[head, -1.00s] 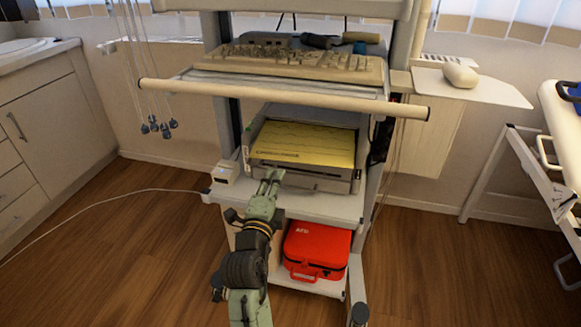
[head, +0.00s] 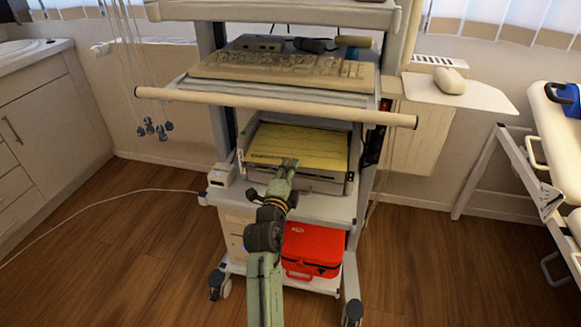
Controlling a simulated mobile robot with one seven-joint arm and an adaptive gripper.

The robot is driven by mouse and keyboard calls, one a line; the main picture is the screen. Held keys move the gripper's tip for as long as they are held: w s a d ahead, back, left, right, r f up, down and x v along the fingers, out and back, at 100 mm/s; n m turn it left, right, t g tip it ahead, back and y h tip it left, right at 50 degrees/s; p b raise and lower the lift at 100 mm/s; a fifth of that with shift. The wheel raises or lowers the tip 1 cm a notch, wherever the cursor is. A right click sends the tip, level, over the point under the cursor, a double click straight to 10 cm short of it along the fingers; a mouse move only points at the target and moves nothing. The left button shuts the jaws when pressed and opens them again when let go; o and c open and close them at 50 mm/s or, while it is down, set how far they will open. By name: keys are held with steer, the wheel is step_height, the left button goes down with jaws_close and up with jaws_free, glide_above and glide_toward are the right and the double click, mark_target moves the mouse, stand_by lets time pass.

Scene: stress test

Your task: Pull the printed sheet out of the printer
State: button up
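The printed sheet (head: 308,143) is yellow with printed lines and lies on top of the printer (head: 322,186), on the middle shelf of a cart. My gripper (head: 287,165) is at the sheet's front edge, left of its middle, and overlaps that edge in the picture. I cannot tell whether it touches the sheet. The fingers are small and seen from behind, so their opening does not show clearly. The part of the sheet's front edge behind the gripper is hidden.
A shelf with a keyboard (head: 285,72) and a front handle bar (head: 270,105) overhangs the printer. A small white box (head: 221,176) stands left of the printer. A red case (head: 313,249) sits on the shelf below. Open floor lies left of the cart.

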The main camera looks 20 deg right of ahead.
steer(key=shift+w+d, duration=0.15)
steer(key=shift+w, duration=0.05)
jaws_close()
stand_by(0.7)
steer(key=shift+r+b, duration=0.15)
steer(key=shift+b, duration=0.3)
